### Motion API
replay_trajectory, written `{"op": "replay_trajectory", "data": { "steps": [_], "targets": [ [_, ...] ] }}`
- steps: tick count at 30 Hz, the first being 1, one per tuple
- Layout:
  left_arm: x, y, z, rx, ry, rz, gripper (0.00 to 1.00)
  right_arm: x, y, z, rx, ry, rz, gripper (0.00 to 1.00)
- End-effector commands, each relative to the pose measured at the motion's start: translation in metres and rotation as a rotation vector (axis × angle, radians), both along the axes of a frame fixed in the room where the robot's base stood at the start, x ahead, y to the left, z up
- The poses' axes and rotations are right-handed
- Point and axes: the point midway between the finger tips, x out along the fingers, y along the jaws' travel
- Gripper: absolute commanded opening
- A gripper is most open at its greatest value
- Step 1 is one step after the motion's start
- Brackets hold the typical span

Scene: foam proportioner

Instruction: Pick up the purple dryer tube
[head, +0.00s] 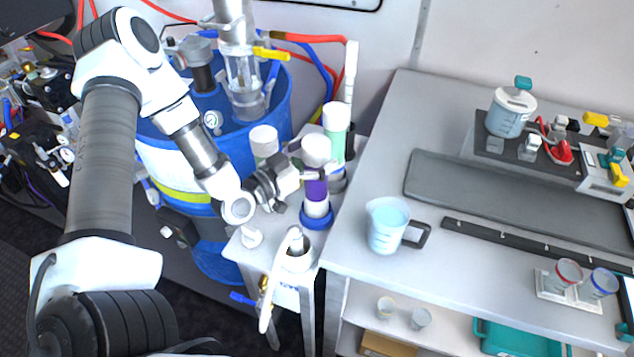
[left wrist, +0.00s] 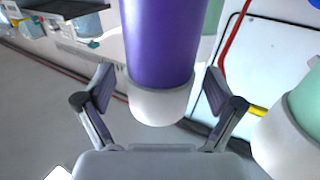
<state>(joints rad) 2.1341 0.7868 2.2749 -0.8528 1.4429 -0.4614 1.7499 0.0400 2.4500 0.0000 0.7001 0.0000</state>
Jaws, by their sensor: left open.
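The purple dryer tube (head: 316,190) stands upright in a blue-ringed holder on the small side stand, with a white cap on top. My left gripper (head: 298,178) is at its upper part, just left of it in the head view. In the left wrist view, the purple tube (left wrist: 162,40) with its white end lies between the two spread fingers of my left gripper (left wrist: 160,88). The fingers are open, and I see gaps on both sides of the tube. My right gripper is not in view.
A green tube (head: 335,122) stands close behind the purple one, and a white-capped tube (head: 264,140) stands to its left. A blue drum (head: 275,105) is behind my left arm. A measuring jug (head: 387,226) stands on the grey bench (head: 480,285) to the right.

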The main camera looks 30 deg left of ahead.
Motion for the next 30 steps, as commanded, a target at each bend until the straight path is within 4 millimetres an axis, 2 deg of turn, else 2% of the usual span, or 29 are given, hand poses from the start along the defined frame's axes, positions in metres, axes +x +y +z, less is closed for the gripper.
{"op": "replay_trajectory", "data": {
  "steps": [8, 9, 14, 15, 16, 25, 30],
  "targets": [
    [0.004, -0.001, 0.0, -0.001, -0.001, 0.001, 0.93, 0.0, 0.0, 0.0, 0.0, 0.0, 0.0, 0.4],
    [0.004, -0.001, 0.0, -0.001, -0.001, 0.001, 0.79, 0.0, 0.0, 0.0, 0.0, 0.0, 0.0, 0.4],
    [0.004, -0.001, 0.0, -0.001, -0.001, 0.0, 0.22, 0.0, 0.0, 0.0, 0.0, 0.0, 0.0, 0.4],
    [0.004, -0.001, 0.0, -0.001, -0.001, 0.001, 0.08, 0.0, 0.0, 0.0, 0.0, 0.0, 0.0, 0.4],
    [0.004, -0.001, 0.0, -0.001, 0.0, 0.0, 0.0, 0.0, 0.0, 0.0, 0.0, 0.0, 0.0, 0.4],
    [0.005, -0.001, 0.003, -0.001, -0.002, 0.001, 0.0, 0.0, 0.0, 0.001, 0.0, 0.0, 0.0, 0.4],
    [0.005, 0.0, 0.021, -0.004, -0.005, 0.003, 0.0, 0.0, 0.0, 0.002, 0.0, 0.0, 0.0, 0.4]
  ]
}}
